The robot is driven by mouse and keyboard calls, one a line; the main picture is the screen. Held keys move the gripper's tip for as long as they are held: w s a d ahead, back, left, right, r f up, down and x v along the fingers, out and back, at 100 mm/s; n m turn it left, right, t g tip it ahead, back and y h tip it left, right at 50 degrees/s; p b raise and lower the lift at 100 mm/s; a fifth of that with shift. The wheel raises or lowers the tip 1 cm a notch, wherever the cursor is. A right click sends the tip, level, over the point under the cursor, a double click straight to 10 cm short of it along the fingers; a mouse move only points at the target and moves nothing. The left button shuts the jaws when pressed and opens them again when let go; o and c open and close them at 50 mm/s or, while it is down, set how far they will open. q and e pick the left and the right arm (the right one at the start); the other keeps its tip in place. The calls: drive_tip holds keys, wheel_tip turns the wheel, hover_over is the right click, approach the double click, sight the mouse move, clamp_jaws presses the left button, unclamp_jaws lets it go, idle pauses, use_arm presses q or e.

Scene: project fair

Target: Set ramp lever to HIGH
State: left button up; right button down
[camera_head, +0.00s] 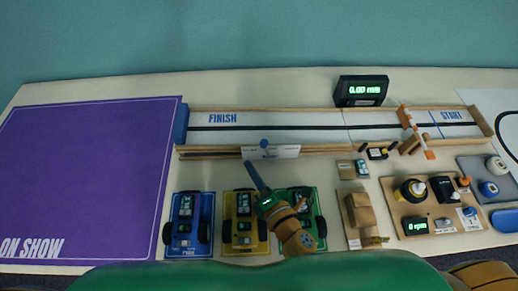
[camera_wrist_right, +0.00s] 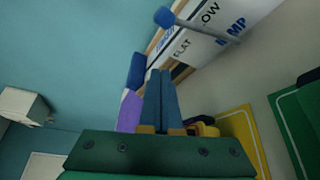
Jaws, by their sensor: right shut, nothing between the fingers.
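The ramp lever (camera_head: 264,143) has a blue knob and stands at a white label panel (camera_head: 285,152) on the near side of the track. In the right wrist view its blue knob (camera_wrist_right: 164,17) and grey rod (camera_wrist_right: 205,31) cross the panel, between the words FLAT and LOW. RAMP is partly readable there; I see no HIGH label, and cannot tell the exact setting. My right gripper (camera_head: 247,163) is shut and empty, its blue fingertips close to the panel's left end on the near side, apart from the knob. The fingertips (camera_wrist_right: 160,72) also show in the wrist view. My left gripper is not in view.
The track (camera_head: 300,119) runs behind the lever, with a speed display (camera_head: 361,90) beyond. Blue (camera_head: 187,225), yellow (camera_head: 240,235) and green (camera_head: 312,205) car kits lie in front. A purple mat (camera_head: 90,170) fills the left; wooden blocks and an instrument board (camera_head: 400,210) stand right.

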sight(267, 153)
drive_tip(key=x, duration=0.4)
drive_tip(key=d, duration=0.1)
drive_tip(key=d+r+p, duration=0.1)
drive_tip(key=d+p, duration=0.1)
drive_tip(key=shift+w+d+r, duration=0.3)
drive_tip(key=shift+w+d, duration=0.05)
drive_tip(key=shift+d+m, duration=0.3)
